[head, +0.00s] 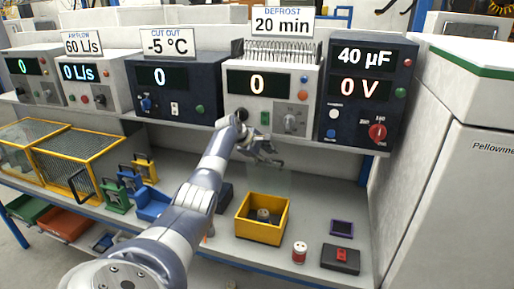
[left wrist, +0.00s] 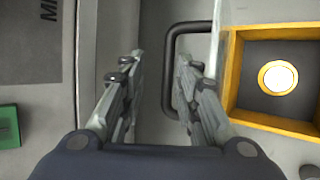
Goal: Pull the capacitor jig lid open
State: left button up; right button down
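The yellow open-topped box (head: 250,236), which looks like the capacitor jig, sits on the bench with a round part (head: 263,215) inside. In the left wrist view the yellow rim (left wrist: 232,75) and the round light-topped part (left wrist: 278,78) show at the right. A black bar handle (left wrist: 168,75) stands beside the rim. My left gripper (head: 268,158) is open, above and behind the box in the head view. In the left wrist view its fingers (left wrist: 157,75) lie on both sides of the handle's long bar, the right finger overlapping the handle. My right gripper is not in view.
Instrument units (head: 175,85) line the shelf above my gripper. A red-white cylinder (head: 300,253), a black box with a red patch (head: 340,259) and a purple frame (head: 342,228) lie right of the yellow box. A yellow mesh cage (head: 75,155) stands far left.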

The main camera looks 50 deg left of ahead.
pick_arm(q)
jog(key=v, duration=0.8)
jog(key=shift+r, duration=0.2)
jog(key=shift+s+f, duration=0.1)
jog(key=shift+s, duration=0.05)
